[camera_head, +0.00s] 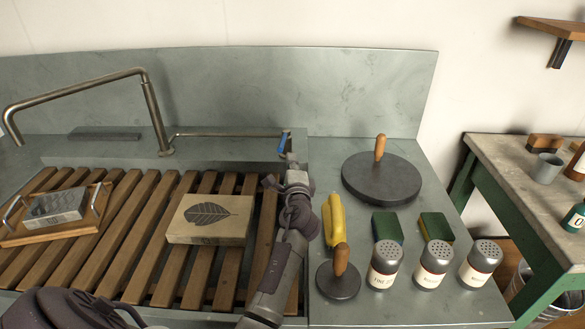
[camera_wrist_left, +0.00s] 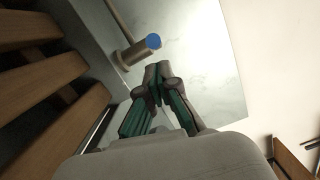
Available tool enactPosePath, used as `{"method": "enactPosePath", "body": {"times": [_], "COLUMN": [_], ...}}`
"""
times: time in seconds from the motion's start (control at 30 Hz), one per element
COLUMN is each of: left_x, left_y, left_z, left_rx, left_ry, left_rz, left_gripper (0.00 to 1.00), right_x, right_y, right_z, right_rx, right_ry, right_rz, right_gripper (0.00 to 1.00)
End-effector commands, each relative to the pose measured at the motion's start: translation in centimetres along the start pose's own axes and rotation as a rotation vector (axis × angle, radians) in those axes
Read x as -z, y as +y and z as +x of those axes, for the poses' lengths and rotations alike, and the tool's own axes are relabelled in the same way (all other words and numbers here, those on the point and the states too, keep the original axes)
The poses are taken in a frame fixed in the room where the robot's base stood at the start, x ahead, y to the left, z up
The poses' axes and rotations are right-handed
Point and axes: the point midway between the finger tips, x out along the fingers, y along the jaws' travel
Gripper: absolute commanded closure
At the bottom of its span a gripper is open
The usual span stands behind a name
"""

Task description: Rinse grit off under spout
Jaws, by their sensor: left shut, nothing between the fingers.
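A bent metal spout (camera_head: 75,92) rises behind the wooden slats and reaches left. A rod runs right from its base to a lever with a blue tip (camera_head: 284,142); the blue tip also shows in the left wrist view (camera_wrist_left: 153,41). A pale stone block with a dark leaf print (camera_head: 208,217) lies on the slats. A smaller grey block (camera_head: 55,207) sits on a wooden tray with handles (camera_head: 92,222) at the left. My left gripper (camera_head: 291,160) is shut and empty, its tips just in front of the blue tip; contact is unclear. My right gripper is out of view.
The slatted rack (camera_head: 135,215) fills the sink. On the right counter stand a dark disc with a wooden knob (camera_head: 375,182), a smaller disc (camera_head: 338,281), a yellow object (camera_head: 333,218), two sponges (camera_head: 387,227) and several shakers (camera_head: 433,264). A side table (camera_head: 500,155) stands at the right.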

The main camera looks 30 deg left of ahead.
Motion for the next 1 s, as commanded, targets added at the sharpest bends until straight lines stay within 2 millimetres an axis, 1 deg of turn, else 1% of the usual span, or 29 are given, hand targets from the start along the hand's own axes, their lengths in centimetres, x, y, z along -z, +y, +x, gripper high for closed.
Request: {"method": "enactPosePath", "body": {"times": [0.03,0.1,0.2,0.3,0.43,0.73,0.83,1.0], "left_x": [0.0,-0.1,0.0,0.0,0.0,-0.1,-0.6,-2.1], "left_y": [-0.1,-0.1,0.0,0.0,0.1,0.0,-0.2,-0.3], "left_z": [1.0,2.2,3.4,4.2,4.6,4.6,4.7,4.8], "left_rx": [0.001,0.000,0.001,0.000,-0.001,0.000,0.005,0.028], "left_ry": [-0.001,-0.002,-0.001,-0.001,-0.001,0.001,0.028,0.146], "left_rz": [0.002,0.001,0.002,0.000,0.000,0.001,0.005,0.004], "left_gripper": [1.00,1.00,1.00,1.00,1.00,1.00,1.00,1.00], "right_x": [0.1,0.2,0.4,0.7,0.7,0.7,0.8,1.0], "right_y": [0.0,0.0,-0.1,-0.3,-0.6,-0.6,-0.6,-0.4], "right_z": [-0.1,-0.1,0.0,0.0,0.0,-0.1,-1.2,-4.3], "right_rx": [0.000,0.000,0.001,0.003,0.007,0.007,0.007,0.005], "right_ry": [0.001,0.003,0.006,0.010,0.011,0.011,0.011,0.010], "right_rz": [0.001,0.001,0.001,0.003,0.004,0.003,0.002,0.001], "right_gripper": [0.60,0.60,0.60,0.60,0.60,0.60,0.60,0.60]}}
